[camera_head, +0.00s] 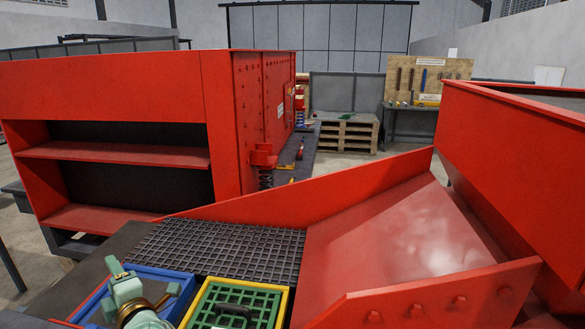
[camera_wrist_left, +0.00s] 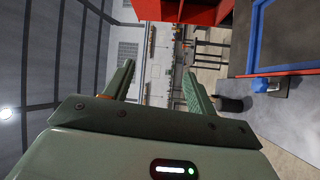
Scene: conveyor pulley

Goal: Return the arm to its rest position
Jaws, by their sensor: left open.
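My left gripper (camera_head: 143,280), pale green, shows at the lower left of the head view, above a blue-edged tray (camera_head: 95,298). In the left wrist view its two fingers (camera_wrist_left: 158,72) stand wide apart with nothing between them. It is open and empty. My right arm and gripper are not in these views.
A green grid case (camera_head: 262,300) with a yellow rim and dark handle lies right of the gripper. Behind are a black grating (camera_head: 225,248) and a big red machine housing (camera_head: 105,85). A red chute (camera_head: 390,245) fills the right. A wooden pallet stack (camera_head: 347,133) stands farther back.

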